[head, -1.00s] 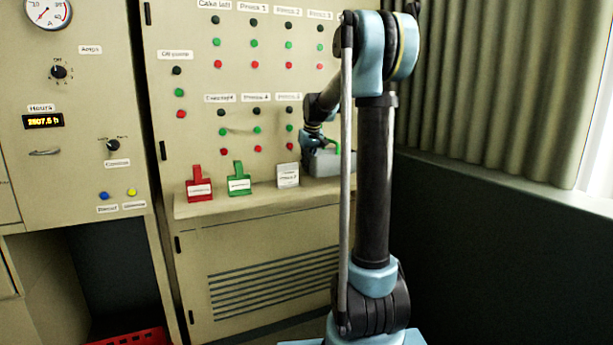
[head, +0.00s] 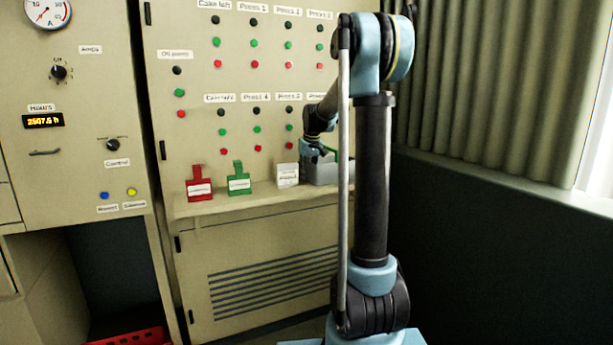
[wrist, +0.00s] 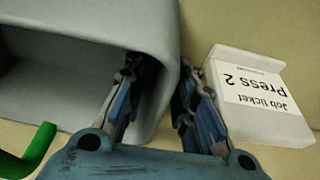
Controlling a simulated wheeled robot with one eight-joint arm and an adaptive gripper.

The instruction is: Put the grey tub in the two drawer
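The grey tub (head: 322,174) is at the right end of the shelf in the head view, partly behind my arm. In the wrist view the tub (wrist: 110,22) fills the upper left, with its hollow inside facing the camera. My gripper (wrist: 163,82) straddles one tub wall, one finger inside and one outside. The gripper (head: 318,155) also shows over the tub's left end. A green curved item (wrist: 35,150) is at the tub's opening. I cannot make out a drawer marked two.
A white Press 2 job ticket block (wrist: 258,95) stands close beside the outer finger; the block (head: 288,176) also shows on the shelf (head: 225,208). Green (head: 239,181) and red (head: 199,186) tags stand further left. The button panel (head: 240,75) rises behind. A red crate (head: 130,338) is low left.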

